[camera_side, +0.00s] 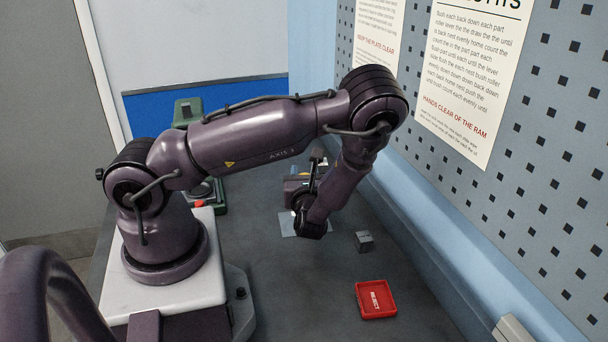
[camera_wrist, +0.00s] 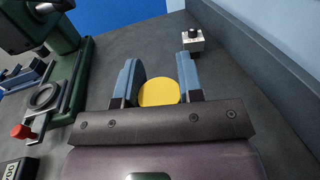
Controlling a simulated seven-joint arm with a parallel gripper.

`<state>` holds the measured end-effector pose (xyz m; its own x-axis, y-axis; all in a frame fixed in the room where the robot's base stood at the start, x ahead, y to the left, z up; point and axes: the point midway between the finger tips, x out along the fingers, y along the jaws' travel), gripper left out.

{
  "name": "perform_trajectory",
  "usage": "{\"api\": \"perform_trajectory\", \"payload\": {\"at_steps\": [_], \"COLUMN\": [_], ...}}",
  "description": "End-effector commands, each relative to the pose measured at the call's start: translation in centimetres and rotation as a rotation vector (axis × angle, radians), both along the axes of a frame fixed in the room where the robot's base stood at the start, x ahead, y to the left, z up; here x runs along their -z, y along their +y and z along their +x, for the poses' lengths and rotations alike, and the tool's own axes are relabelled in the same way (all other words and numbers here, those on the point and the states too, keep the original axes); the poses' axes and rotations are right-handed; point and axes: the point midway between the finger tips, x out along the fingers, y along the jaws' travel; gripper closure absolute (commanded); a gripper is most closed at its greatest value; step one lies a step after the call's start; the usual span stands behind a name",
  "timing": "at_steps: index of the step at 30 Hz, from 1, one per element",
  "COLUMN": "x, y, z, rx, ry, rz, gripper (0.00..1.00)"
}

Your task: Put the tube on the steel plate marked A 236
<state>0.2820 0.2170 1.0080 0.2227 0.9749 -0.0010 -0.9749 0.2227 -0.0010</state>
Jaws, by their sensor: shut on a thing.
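In the wrist view, my gripper (camera_wrist: 157,70) has its two blue fingers on either side of a yellow round-faced thing (camera_wrist: 158,93), which looks like an end of the tube. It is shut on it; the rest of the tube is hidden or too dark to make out.
A grey metal block (camera_side: 364,240) stands right of my wrist; a similar block with a black knob (camera_wrist: 193,40) shows in the wrist view. A red REJECT tray (camera_side: 375,299) lies nearer. A green machine (camera_wrist: 66,75) with a red knob (camera_wrist: 21,131) stands left. Pegboard walls the right.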

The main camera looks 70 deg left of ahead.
Motion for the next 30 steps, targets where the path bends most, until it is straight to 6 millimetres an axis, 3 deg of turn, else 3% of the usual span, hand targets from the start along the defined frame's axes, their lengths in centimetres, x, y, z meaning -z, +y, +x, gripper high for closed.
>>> {"api": "perform_trajectory", "payload": {"at_steps": [3, 4, 6, 7, 17, 22, 30], "x": [0.3, 0.3, 0.3, 0.3, -0.1, 0.0, 0.0], "y": [0.0, 0.0, 0.0, 0.0, 0.0, -2.6, -8.3], "z": [0.0, 0.0, 0.0, 0.0, 0.0, -0.5, -1.8], "rx": [0.000, 0.000, 0.000, 0.000, 0.000, 0.005, 0.006], "ry": [0.001, 0.001, 0.001, 0.000, -0.001, 0.001, 0.000], "rz": [0.001, 0.000, 0.000, 0.000, 0.000, -0.002, -0.002], "gripper": [1.00, 0.59, 0.43, 0.40, 0.40, 0.40, 0.40]}}
